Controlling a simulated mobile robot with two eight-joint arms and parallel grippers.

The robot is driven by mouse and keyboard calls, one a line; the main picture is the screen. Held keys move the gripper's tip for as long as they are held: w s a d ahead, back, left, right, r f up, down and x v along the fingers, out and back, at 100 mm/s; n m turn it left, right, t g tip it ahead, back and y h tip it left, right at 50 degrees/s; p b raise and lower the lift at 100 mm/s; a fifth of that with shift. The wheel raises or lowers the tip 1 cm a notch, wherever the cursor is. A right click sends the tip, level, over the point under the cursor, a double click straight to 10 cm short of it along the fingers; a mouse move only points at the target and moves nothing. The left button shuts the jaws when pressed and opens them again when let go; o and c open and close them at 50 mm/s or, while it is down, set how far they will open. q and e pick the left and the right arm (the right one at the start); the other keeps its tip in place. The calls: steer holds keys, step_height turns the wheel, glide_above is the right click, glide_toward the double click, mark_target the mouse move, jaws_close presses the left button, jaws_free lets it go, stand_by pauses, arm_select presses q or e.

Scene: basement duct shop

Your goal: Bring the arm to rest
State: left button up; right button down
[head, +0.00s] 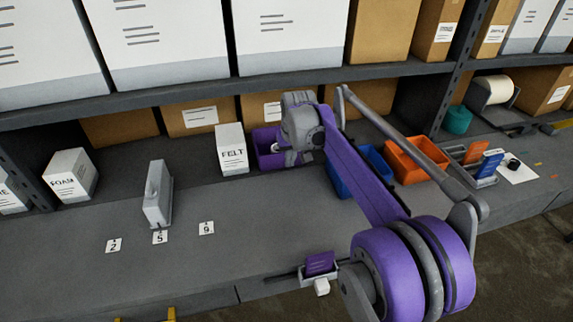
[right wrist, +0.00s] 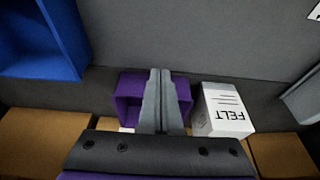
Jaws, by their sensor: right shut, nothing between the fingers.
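My right arm reaches across the bench from the lower right in the head view. Its gripper (head: 292,158) is at the purple bin (head: 264,148), beside the white FELT box (head: 231,148). In the right wrist view the two grey fingers (right wrist: 160,82) are together and empty, in front of the purple bin (right wrist: 127,98). The FELT box (right wrist: 222,110) stands just to the right there. I cannot tell whether the fingertips are inside the bin or above it. My left gripper is not in view.
A blue bin (head: 376,162) and an orange bin (head: 416,158) stand behind my arm. A grey upright holder (head: 157,194), a FOAM box (head: 71,176) and number cards (head: 160,237) are on the left. Shelves with boxes run above.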

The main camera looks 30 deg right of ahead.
steer(key=shift+n+t, duration=0.8)
steer(key=shift+n, duration=0.1)
steer(key=s+a+f, duration=0.1)
steer(key=s+a, duration=0.3)
steer(key=s, duration=0.2)
steer(key=s+a+f, duration=0.1)
steer(key=s+a, duration=0.3)
steer(key=s, duration=0.3)
steer(key=s+a+f, duration=0.1)
steer(key=s+a, duration=0.3)
steer(key=s, duration=0.3)
steer(key=shift+s+f, duration=0.2)
steer(key=shift+f, duration=0.15)
steer(key=s+a+f, duration=0.2)
steer(key=s+f, duration=0.4)
steer(key=s, duration=0.2)
steer(key=shift+s+a+n+t+y, duration=0.2)
steer(key=shift+n+t+y, duration=0.1)
steer(key=shift+n+y, duration=0.1)
